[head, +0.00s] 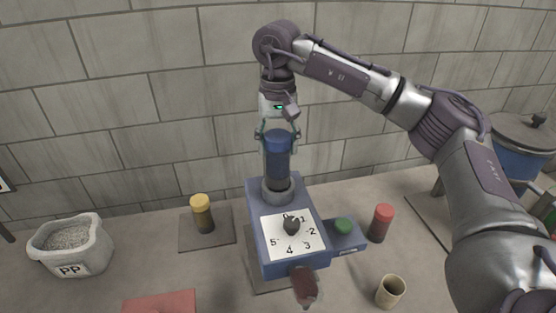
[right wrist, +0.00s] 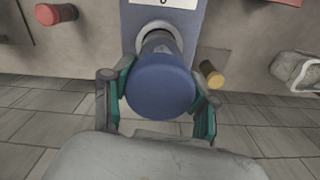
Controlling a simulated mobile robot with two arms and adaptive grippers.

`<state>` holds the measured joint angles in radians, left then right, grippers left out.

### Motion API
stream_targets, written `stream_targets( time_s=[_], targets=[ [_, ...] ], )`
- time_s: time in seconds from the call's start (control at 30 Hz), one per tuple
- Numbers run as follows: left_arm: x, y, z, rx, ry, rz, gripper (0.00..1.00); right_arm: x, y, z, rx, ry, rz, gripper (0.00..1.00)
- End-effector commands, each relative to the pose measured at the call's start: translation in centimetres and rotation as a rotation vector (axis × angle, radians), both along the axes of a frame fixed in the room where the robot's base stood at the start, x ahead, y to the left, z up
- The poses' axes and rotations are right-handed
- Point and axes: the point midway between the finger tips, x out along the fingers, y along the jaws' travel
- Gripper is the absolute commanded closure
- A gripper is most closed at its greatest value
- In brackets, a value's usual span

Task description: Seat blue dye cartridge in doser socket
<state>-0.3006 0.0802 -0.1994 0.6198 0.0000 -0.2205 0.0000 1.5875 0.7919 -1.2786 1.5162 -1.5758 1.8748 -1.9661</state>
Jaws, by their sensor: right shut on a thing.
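The blue dye cartridge (head: 278,162) has a blue cap and a dark body. It stands upright at the grey ring of the doser socket (head: 279,191), on top of the blue doser (head: 262,240). My right gripper (head: 277,137) comes from above and is shut on the cartridge's blue cap. In the right wrist view the blue cap (right wrist: 160,92) sits between the green-padded fingers, and the socket ring (right wrist: 158,29) shows behind it. The cartridge's lower end is at the ring; how deep it sits I cannot tell. My left gripper is not in view.
A yellow-capped cartridge (head: 202,213) stands left of the doser, a red-capped one (head: 381,222) right. The doser has a numbered dial (head: 291,225) and a green button (head: 343,226). A beige cup (head: 391,291), a PP tub (head: 72,243) and a blue pot (head: 522,145) stand around.

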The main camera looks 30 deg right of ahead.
Motion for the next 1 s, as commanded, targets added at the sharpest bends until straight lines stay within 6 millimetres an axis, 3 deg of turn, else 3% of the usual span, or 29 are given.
stream_targets(
  time_s=[0.23,0.7,0.73,0.87,1.0],
  targets=[
    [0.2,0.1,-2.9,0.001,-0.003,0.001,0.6,0.0,0.0,-3.8,0.0,0.0,0.0,0.83],
    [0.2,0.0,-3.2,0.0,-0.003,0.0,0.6,-0.1,0.0,-4.4,0.001,0.0,-0.001,0.83],
    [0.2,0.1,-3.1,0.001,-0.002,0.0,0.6,-0.1,0.0,-4.3,0.001,0.0,-0.001,0.38],
    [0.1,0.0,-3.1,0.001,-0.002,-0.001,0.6,-0.1,-0.1,-4.3,0.0,0.0,-0.001,0.17],
    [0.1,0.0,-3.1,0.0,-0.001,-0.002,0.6,-0.1,-0.1,-4.3,0.0,0.0,-0.001,0.17]
  ],
)
